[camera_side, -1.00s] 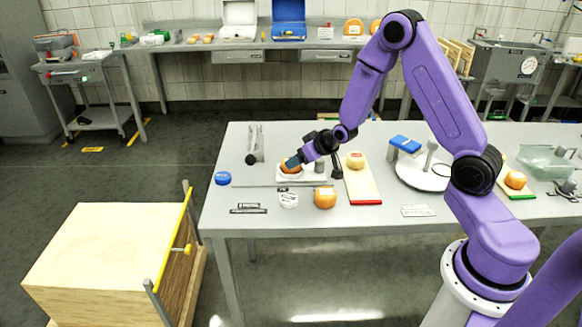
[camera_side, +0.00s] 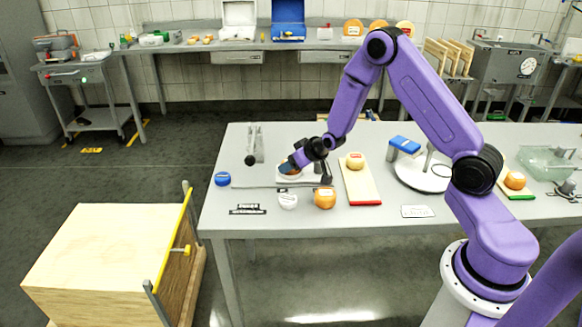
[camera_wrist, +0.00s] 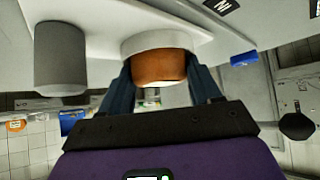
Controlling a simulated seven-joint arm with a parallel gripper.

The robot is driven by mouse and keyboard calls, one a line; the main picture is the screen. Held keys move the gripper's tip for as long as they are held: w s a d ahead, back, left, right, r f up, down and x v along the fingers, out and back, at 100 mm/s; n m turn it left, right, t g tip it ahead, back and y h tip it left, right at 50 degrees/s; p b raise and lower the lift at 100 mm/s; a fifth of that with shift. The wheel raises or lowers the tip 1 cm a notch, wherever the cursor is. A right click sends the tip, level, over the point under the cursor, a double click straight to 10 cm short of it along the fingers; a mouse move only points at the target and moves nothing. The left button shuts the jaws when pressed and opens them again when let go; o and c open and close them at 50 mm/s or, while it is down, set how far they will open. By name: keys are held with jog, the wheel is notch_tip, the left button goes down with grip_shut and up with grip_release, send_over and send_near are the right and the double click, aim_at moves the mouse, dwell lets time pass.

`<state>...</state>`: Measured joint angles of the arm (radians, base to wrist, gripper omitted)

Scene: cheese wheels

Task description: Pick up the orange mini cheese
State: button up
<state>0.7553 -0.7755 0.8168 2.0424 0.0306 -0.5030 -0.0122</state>
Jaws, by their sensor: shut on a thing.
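An orange mini cheese (camera_wrist: 158,68) sits between my gripper's two dark blue fingers in the wrist view, one finger against each side. One end of it meets a round white rim (camera_wrist: 158,39) on a white tray (camera_wrist: 105,18); I cannot tell whether it is clear of the rim. In the side view my gripper (camera_side: 291,165) is low over the white tray (camera_side: 310,181), tilted down to the left. It is shut on the cheese, which it mostly hides there.
A grey cylinder (camera_wrist: 60,58) stands on the tray beside the cheese. A larger orange cheese (camera_side: 324,198) and a white round item (camera_side: 288,201) stand in front. A pale cheese (camera_side: 355,160) is on a red-edged board (camera_side: 361,185) to the right. A blue round item (camera_side: 222,179) is left.

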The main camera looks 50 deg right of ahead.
jog(key=shift+r, duration=0.1)
jog(key=shift+r, duration=0.8)
jog(key=s+a+f+v, duration=0.1)
jog(key=a+v, duration=0.1)
jog(key=v, duration=1.5)
jog(key=shift+s, duration=0.35)
jog(key=shift+d+r, duration=0.1)
jog(key=shift+r, duration=0.05)
